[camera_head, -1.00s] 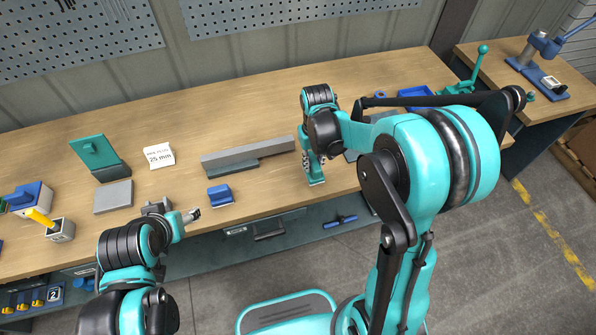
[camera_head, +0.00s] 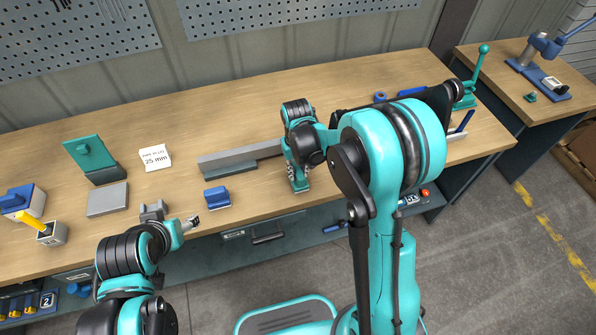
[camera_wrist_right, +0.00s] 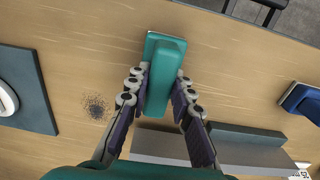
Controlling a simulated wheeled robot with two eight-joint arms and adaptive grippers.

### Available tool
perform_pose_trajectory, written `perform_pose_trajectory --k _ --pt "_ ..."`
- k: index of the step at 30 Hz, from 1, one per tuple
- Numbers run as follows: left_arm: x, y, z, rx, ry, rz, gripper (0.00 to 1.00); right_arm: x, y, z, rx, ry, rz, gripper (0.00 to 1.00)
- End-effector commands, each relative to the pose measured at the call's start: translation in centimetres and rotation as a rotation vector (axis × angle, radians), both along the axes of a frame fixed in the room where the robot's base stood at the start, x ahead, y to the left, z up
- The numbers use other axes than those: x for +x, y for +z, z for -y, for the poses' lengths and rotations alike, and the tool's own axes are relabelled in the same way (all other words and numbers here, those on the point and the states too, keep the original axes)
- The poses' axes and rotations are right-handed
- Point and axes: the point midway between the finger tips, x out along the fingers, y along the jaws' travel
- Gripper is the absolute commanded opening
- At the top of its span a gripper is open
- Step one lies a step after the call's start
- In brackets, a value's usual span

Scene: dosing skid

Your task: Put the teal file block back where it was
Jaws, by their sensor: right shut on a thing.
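My right gripper (camera_wrist_right: 160,95) is shut on the teal file block (camera_wrist_right: 167,60); the block sits lengthwise between the two fingers in the right wrist view. In the head view my right gripper (camera_head: 299,178) is at the right end of the long grey bar (camera_head: 225,164), with the teal block (camera_head: 301,187) at its tips, mostly hidden. I cannot tell whether the block touches the table. My left gripper (camera_head: 191,223) is by the table's front edge, away from the block; its jaws are too small to read.
A patch of dark specks (camera_wrist_right: 96,106) lies on the bare wood beside my right gripper, near a dark mat (camera_wrist_right: 38,95). A blue block (camera_head: 216,197) stands in front of the grey bar. A "25 mm" card (camera_head: 155,157) and a teal stand (camera_head: 90,152) are farther left.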

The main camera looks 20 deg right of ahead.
Motion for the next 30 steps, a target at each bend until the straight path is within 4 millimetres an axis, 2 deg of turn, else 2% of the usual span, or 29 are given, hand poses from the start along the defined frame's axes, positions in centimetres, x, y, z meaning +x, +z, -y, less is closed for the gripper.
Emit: perform_pose_trajectory --k 1,2,3,4,13,17,30 --pt "0.0 -0.3 0.0 0.000 0.000 0.000 0.58 0.0 -0.3 0.0 0.000 0.000 0.000 0.00" --pt "0.0 -0.3 0.0 0.000 0.000 0.000 0.58 0.0 -0.3 0.0 0.000 0.000 0.000 0.27" --pt "0.0 -0.2 0.0 0.000 0.000 0.000 0.58 0.0 -0.2 0.0 0.000 0.000 0.000 0.38" --pt "0.0 -0.2 0.0 0.000 0.000 0.000 0.58 0.0 -0.2 0.0 0.000 0.000 0.000 0.43" --pt "0.0 -0.1 0.0 0.000 0.000 0.000 0.58 0.0 -0.1 0.0 0.000 0.000 0.000 0.43" --pt "0.0 0.5 0.0 0.000 0.000 0.000 0.58 0.0 0.9 0.0 0.000 0.000 0.000 0.43" --pt "0.0 3.3 0.0 0.000 0.000 0.000 0.58 0.0 10.0 -0.1 0.000 0.000 0.000 0.43"
